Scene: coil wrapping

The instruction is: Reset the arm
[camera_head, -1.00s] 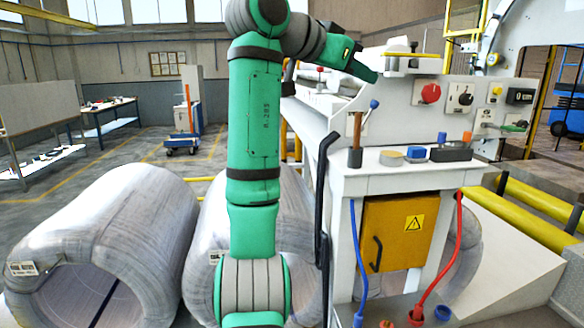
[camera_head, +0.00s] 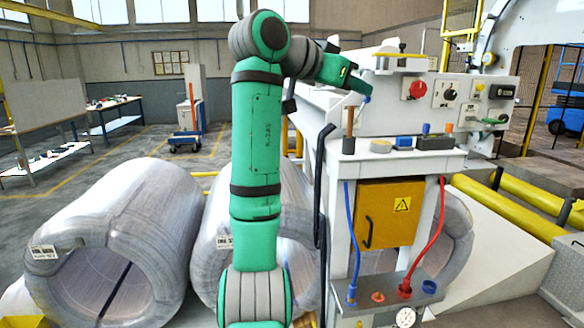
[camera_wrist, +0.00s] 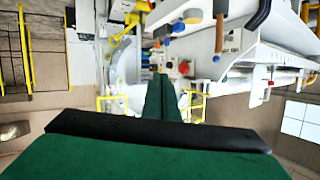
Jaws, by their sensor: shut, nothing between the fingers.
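My green arm rises through the middle of the head view and bends right at the top. My gripper (camera_head: 362,88) is at its end, in front of the white machine (camera_head: 450,110) and left of its red knob. In the wrist view my gripper's green fingers (camera_wrist: 160,95) are together with nothing between them. The white machine and its knobs show beyond the fingertips there, apart from them.
Large wrapped coils (camera_head: 125,235) stand at the left, another (camera_head: 215,260) partly behind my arm. A white stand (camera_head: 400,165) with a yellow box (camera_head: 385,212) and blue and red hoses is at right. Open floor (camera_head: 190,170) lies at back left.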

